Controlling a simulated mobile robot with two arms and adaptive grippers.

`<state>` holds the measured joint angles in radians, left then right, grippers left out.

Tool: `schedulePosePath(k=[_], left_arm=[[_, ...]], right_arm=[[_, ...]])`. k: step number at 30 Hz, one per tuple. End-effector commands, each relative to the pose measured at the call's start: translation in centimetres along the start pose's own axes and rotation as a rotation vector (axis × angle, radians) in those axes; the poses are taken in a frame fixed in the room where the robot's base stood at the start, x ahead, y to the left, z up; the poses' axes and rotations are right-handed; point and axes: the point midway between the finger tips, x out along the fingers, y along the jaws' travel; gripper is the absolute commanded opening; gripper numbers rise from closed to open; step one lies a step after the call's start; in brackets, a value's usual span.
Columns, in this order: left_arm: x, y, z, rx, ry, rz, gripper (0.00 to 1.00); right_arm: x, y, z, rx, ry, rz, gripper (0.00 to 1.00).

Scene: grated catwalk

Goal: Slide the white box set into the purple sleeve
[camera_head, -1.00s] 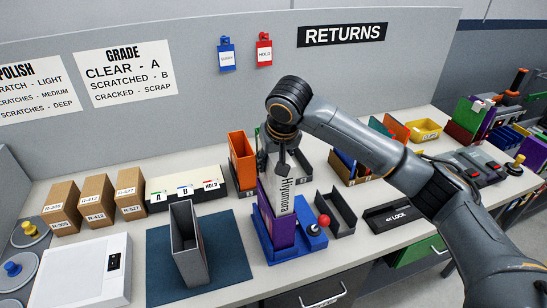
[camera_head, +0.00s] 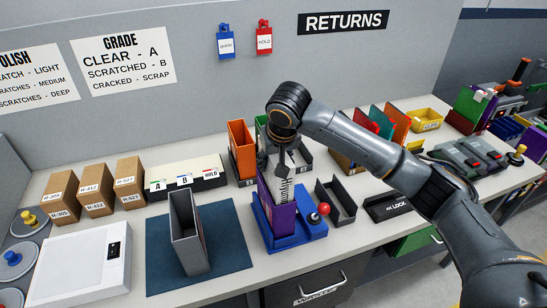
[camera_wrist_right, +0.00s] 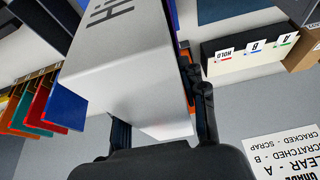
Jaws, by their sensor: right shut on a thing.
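The white box set (camera_head: 286,187) stands upright with its lower part inside the purple sleeve (camera_head: 281,222). Only its upper part, with dark lettering, shows above the sleeve. The sleeve stands in a blue fixture (camera_head: 312,229) with a red knob. My right gripper (camera_head: 279,160) is above the sleeve, shut on the top of the white box set. In the right wrist view the white box set (camera_wrist_right: 125,75) sits between the fingers of the right gripper (camera_wrist_right: 163,124), and its lower end is out of view. My left gripper is not in view.
A grey open case (camera_head: 188,232) stands on a dark blue mat to the left. An orange bin (camera_head: 241,149) is behind the fixture, and a dark empty tray (camera_head: 336,200) is right of it. Brown boxes (camera_head: 95,190) stand at the left.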

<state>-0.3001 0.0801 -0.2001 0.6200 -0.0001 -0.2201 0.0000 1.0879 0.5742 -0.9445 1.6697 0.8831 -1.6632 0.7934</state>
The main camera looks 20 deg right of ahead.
Motion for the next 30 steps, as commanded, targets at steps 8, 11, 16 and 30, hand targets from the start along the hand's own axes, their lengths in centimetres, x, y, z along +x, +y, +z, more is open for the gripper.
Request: schedulePosePath(k=[8, 11, 16, 30], left_arm=[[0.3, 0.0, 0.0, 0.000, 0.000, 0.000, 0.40], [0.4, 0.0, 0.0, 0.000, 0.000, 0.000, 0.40], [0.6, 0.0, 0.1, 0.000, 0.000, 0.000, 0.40], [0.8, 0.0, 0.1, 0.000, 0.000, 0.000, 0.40]], right_arm=[[1.0, 0.0, 0.4, 0.000, 0.002, -0.002, 0.00], [1.4, 0.0, 0.5, 0.000, 0.001, -0.001, 0.00], [2.0, 0.0, 0.8, 0.000, 0.001, -0.001, 0.00], [3.1, 0.0, 1.2, 0.000, 0.002, -0.001, 0.00]])
